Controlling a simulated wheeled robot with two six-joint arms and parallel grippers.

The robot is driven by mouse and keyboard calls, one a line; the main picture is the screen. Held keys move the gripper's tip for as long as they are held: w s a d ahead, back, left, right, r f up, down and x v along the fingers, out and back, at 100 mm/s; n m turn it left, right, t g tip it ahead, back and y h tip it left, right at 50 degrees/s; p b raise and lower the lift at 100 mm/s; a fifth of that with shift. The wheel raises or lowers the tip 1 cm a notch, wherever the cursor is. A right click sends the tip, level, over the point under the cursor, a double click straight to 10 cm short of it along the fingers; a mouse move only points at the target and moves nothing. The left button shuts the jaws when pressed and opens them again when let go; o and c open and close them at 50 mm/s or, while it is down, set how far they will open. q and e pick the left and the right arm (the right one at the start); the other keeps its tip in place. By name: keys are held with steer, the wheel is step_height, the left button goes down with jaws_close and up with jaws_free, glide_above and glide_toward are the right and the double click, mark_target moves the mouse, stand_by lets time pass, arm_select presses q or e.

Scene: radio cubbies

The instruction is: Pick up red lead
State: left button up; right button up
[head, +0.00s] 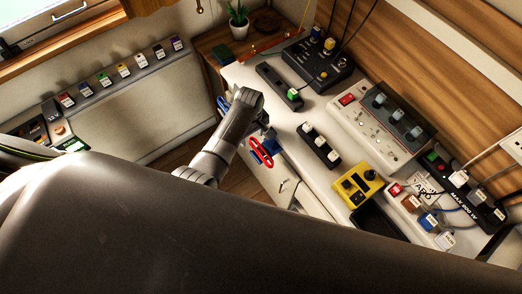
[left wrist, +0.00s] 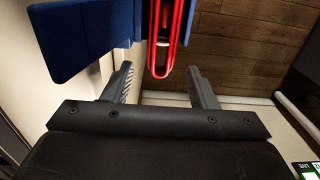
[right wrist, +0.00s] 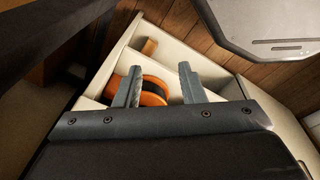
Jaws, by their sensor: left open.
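The red lead (head: 261,152) is a bundle of long red loops hanging at the side of the white bench, against blue parts (head: 270,138). In the left wrist view the red lead (left wrist: 168,45) hangs next to a blue holder (left wrist: 90,35). My left gripper (left wrist: 162,85) is open, with its fingers either side of the lower end of the loops; I see no finger closed on them. In the head view my left arm partly covers this area. My right gripper (right wrist: 159,85) has its fingers apart and empty, over an open white compartment; it is hidden in the head view.
An orange and black reel (right wrist: 152,92) lies in the white compartment. The bench top carries a yellow box (head: 358,185), a black plug strip (head: 320,145) and a grey-white power unit (head: 380,115). A row of small labelled blocks (head: 105,80) lines the window-side ledge.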

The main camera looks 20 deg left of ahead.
arm_select(q)
steer(key=shift+f, duration=0.5)
steer(key=c, duration=1.1)
steer(key=shift+r, duration=0.1)
